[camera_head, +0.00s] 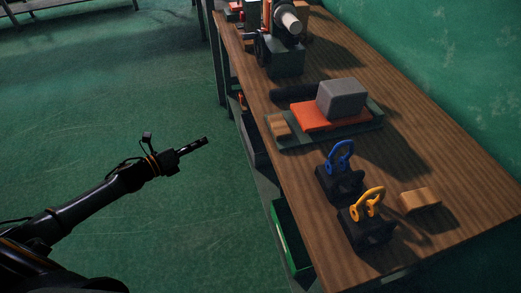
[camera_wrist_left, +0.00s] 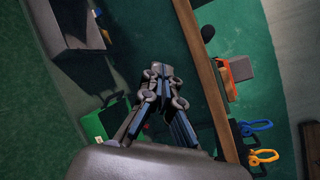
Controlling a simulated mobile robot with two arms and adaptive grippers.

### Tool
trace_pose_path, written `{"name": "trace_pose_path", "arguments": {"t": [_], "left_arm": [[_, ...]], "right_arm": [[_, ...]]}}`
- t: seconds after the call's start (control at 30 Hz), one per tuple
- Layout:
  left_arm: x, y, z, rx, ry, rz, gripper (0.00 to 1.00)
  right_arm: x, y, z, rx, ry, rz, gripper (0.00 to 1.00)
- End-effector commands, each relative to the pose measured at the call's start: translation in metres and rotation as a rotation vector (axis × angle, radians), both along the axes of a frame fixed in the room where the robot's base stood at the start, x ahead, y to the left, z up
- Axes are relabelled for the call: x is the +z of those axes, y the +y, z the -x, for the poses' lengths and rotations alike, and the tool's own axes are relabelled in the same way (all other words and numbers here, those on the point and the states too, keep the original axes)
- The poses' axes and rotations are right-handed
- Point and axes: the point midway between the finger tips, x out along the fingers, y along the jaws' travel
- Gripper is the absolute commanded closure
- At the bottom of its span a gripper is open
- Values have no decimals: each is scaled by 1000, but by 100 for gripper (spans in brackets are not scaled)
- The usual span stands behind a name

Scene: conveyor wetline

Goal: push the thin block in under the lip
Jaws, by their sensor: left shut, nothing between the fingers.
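My left gripper (camera_head: 200,143) is shut and empty, held out over the floor to the left of the workbench, clear of everything. In the left wrist view its fingers (camera_wrist_left: 161,72) are together. On the bench, a dark green board (camera_head: 350,128) carries a flat orange-red slab (camera_head: 305,119) with a grey block (camera_head: 342,98) on top of it. A small wooden block (camera_head: 279,125) lies at the board's left end, beside the slab; it looks like the thin block, but I cannot be sure. I cannot make out the lip clearly. My right gripper is not in view.
The wooden bench (camera_head: 440,165) has a blue-handled clamp (camera_head: 340,160), a yellow-handled clamp (camera_head: 368,205) and another wooden block (camera_head: 420,200) nearer its front. A machine (camera_head: 283,55) stands at the far end. A green crate (camera_head: 287,240) sits below the bench edge.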

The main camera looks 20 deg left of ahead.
Motion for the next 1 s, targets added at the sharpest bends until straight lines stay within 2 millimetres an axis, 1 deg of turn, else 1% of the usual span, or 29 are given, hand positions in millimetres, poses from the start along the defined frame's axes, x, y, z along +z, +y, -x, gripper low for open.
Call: {"name": "trace_pose_path", "arguments": {"t": [0.03, 0.1, 0.13, 0.2, 0.3, 0.4, 0.53, 0.77, 1.0], "left_arm": [[13, -14, 1, -116, -133, -127, 100], [42, -34, 10, -247, -300, -273, 100], [51, -41, 16, -294, -361, -324, 100], [68, -55, 28, -381, -480, -416, 100], [83, -67, 40, -455, -587, -492, 100], [89, -74, 44, -483, -631, -522, 100], [92, -85, 38, -484, -638, -522, 100], [94, -119, 14, -482, -639, -522, 100], [94, -159, -13, -482, -636, -521, 100]], "right_arm": [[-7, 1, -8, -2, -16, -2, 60], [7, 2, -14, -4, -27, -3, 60], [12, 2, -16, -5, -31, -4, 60], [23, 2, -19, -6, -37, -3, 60], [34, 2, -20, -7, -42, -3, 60], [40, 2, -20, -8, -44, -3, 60], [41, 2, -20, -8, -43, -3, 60], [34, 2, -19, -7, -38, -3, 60], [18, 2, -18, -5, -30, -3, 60]]}}
